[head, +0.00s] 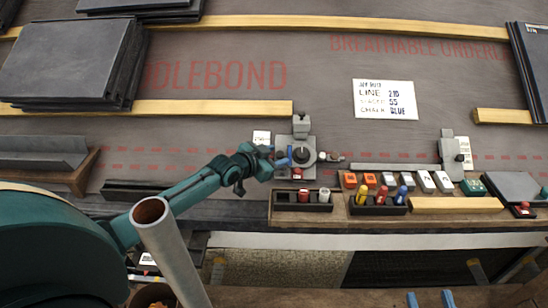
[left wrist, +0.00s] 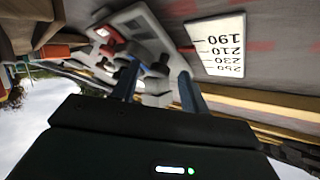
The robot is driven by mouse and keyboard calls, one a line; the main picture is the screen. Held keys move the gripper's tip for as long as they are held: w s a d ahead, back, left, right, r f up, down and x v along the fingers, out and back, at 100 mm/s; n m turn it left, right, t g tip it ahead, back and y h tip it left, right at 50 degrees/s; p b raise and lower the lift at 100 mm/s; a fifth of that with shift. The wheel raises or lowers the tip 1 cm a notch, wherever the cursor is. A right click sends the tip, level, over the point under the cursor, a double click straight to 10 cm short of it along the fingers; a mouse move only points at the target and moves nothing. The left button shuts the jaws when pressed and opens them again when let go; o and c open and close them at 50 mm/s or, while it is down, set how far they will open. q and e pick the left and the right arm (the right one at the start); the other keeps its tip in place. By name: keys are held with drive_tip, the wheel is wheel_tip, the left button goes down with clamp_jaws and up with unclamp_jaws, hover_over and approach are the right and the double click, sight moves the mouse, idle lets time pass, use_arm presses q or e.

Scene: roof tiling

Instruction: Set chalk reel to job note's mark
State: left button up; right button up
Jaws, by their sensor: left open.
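The job note (head: 384,98) is a white sheet on the dark roof underlay; it reads line 210, a middle line ending in 55, and chalk blue. A grey plate-like device with a round dark knob (head: 304,154), apparently the chalk reel, lies below and left of it. A scale card (head: 261,137) stands beside it; in the left wrist view the card (left wrist: 217,45) appears upside down with 190, 210, 230 and 250. My left gripper (head: 283,156) is open at the device's left side. In the wrist view its blue fingers (left wrist: 158,85) straddle a small grey part. The pointer's setting is unclear.
A dark tray (head: 303,207) holds red and white bottles; another (head: 378,209) holds yellow, red and blue ones. Orange and white blocks (head: 368,180) stand behind. A second grey device (head: 451,152) is at right. A grey tube (head: 172,252) rises in front. Open underlay surrounds the note.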

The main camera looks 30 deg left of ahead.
use_arm(q)
drive_tip(key=shift+c, duration=0.2)
clamp_jaws()
idle(0.3)
drive_tip(key=shift+w+a+r+p, duration=0.35)
drive_tip(key=shift+w+r+p, duration=0.1)
drive_tip(key=shift+w+r, duration=0.25)
drive_tip(key=shift+w+a+f, duration=0.1)
drive_tip(key=shift+w, duration=0.05)
use_arm(e)
drive_tip(key=shift+w+r+h, duration=0.1)
drive_tip(key=shift+w+h, duration=0.2)
drive_tip(key=shift+w, duration=0.15)
use_arm(q)
drive_tip(key=shift+o, duration=0.2)
unclamp_jaws()
